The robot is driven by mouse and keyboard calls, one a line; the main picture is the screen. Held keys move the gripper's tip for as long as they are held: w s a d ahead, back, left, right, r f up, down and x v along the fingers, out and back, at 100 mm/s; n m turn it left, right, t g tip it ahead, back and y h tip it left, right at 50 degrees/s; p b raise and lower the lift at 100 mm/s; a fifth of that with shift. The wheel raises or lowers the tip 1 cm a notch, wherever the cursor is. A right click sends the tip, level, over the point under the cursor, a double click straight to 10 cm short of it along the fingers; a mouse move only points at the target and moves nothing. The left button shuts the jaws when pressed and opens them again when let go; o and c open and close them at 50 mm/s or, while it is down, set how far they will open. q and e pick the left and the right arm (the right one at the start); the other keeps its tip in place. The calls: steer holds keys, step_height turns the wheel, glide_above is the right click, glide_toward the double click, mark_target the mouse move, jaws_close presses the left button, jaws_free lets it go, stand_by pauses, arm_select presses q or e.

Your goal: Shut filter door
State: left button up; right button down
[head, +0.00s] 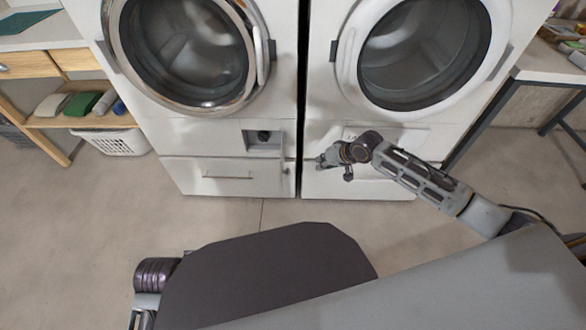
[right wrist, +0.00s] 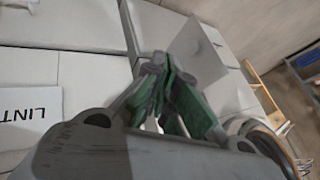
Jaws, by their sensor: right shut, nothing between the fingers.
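The left machine's lower front has a square filter recess (head: 264,137) with a dark round filter cap inside, uncovered. A small light panel, apparently the open filter door (head: 289,178), stands out at the recess's right side, seen nearly edge-on. In the right wrist view a pale square panel (right wrist: 192,48), apparently the same door, stands just beyond my fingertips. My right gripper (head: 318,161) is shut and empty, in front of the right machine's lower left part, close to the door's right side. I cannot tell whether the tips touch it. My left gripper is out of view.
The right machine (head: 340,130) stands beside the left machine (head: 170,140); a LINT label (right wrist: 35,117) is on its front. A drawer handle (head: 227,177) is below the recess. A white basket (head: 113,142) sits far left. Floor in front is clear.

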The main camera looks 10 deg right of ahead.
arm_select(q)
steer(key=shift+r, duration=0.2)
arm_select(e)
steer(key=shift+a+r, duration=0.1)
steer(key=shift+a, duration=0.1)
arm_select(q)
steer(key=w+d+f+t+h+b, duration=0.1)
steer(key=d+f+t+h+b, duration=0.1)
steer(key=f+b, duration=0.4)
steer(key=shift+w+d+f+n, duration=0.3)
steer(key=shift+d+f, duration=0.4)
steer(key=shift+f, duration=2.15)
arm_select(e)
steer(key=w+a+f, duration=0.6)
steer(key=a+f, duration=0.1)
steer(key=f, duration=0.1)
steer(key=shift+a, duration=0.2)
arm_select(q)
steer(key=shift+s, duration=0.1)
